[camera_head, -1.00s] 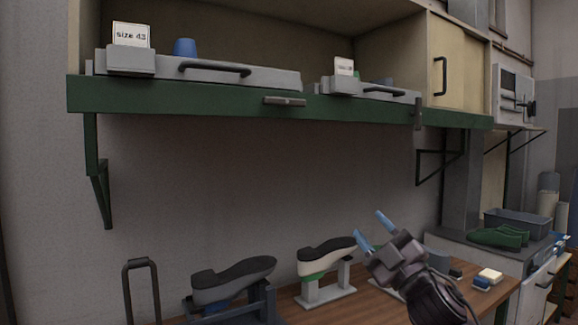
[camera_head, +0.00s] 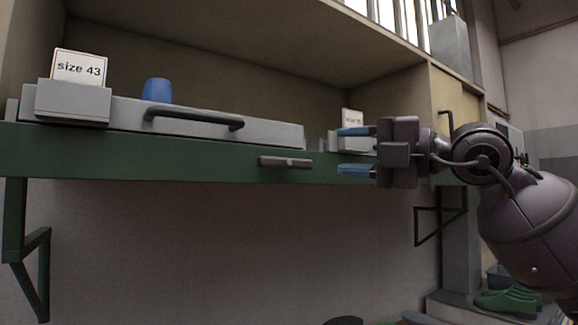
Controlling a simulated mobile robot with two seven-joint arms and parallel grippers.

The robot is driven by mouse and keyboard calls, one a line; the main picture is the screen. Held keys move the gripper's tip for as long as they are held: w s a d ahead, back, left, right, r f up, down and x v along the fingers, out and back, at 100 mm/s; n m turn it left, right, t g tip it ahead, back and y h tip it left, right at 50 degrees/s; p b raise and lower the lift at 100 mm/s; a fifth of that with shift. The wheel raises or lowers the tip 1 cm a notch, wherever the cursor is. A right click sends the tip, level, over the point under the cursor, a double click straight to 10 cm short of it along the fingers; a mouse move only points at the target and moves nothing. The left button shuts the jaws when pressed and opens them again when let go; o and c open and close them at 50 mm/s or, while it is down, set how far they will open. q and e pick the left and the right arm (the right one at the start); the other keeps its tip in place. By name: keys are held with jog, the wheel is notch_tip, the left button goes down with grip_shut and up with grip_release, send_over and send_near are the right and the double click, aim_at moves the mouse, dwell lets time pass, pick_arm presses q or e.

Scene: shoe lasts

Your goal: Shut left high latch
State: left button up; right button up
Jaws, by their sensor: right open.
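The left high latch (camera_head: 285,162) is a small grey bar lying horizontal on the front of the green shelf edge (camera_head: 130,155). It sits below the right end of a grey drawer (camera_head: 270,133) with a black handle. My right gripper (camera_head: 341,151) is to the right of the latch, with its blue fingers pointing left, one above the other. The fingers are apart and empty, and there is a gap to the latch. The right latch is hidden behind my right gripper and arm. My left gripper is not in view.
A second card (camera_head: 352,116) stands further right, partly behind my gripper. Green brackets (camera_head: 43,270) hang under the shelf. Green shoes (camera_head: 508,300) lie low at right.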

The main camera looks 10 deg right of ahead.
aim_at(291, 163)
jog(key=w+a+m, duration=0.1)
jog(key=w+a, duration=0.1)
jog(key=w+a+m+h+p, duration=0.1)
jog(key=w+a, duration=0.1)
jog(key=w+a+f+m+p, duration=0.1)
jog(key=w+a, duration=0.1)
jog(key=w, duration=0.1)
jog(key=shift+m, duration=0.3)
jog(key=shift+w+a+f, duration=0.1)
jog(key=shift+w+a, duration=0.35)
jog(key=shift+w, duration=0.05)
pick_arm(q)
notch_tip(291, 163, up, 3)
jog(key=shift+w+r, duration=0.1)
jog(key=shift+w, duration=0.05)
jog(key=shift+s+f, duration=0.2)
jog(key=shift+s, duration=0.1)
pick_arm(e)
grip_shut()
